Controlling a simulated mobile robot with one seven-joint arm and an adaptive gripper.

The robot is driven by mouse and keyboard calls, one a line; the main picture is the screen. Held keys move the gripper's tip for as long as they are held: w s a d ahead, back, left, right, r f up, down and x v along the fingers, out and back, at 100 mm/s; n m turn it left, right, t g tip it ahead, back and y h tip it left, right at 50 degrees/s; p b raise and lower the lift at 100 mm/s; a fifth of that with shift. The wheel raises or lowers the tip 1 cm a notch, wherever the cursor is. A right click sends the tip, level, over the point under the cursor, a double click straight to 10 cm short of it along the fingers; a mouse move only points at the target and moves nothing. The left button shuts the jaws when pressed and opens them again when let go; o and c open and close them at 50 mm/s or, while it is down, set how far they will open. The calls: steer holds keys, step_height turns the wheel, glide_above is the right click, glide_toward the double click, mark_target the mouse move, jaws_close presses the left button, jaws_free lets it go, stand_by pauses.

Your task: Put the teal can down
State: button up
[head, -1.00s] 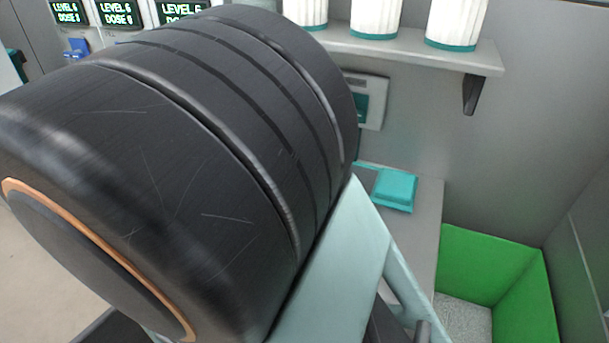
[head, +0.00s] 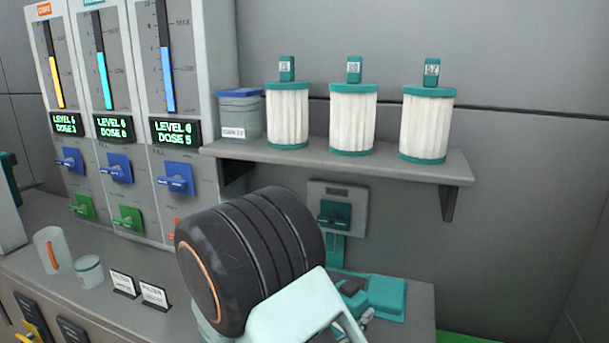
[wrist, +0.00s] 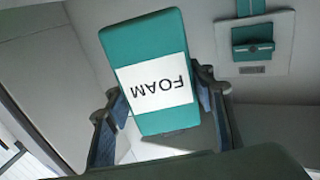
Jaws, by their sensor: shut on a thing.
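The teal can (wrist: 145,50), with a white label reading FOAM, fills the middle of the wrist view. My gripper (wrist: 160,90) is shut on it, with one dark finger on each side. The label reads upside down in that view. In the head view my gripper (head: 352,290) is low at the right end of the counter, partly hidden by my arm. I cannot pick out the held can there, nor tell whether it touches the counter.
The shelf (head: 320,158) holds white filter canisters and a grey jar (head: 239,115). A cup (head: 52,249), small tub (head: 89,271) and label cards stand left, below the gauges.

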steer(key=w+d+m+g+h, duration=0.1)
steer(key=w+d+g, duration=0.1)
steer(key=d, duration=0.3)
step_height(320, 180, up, 9)
steer(key=p, duration=1.7)
steer(key=shift+s+a+t, duration=0.15)
steer(key=shift+s+t, duration=0.1)
steer(key=shift+t, duration=0.15)
steer(key=shift+w+n+t+y, duration=0.75)
steer(key=shift+n+t+y, duration=0.35)
steer(key=shift+n+y, duration=0.95)
steer(key=shift+w+n+t+y, duration=0.75)
steer(key=shift+n+t+y, duration=0.5)
steer(key=shift+y, duration=1.35)
steer(key=shift+w+n+t+y, duration=0.85)
steer(key=shift+n+y, duration=0.95)
steer(key=shift+y, duration=0.55)
steer(key=shift+s+a+f, duration=0.1)
steer(key=shift+f, duration=0.05)
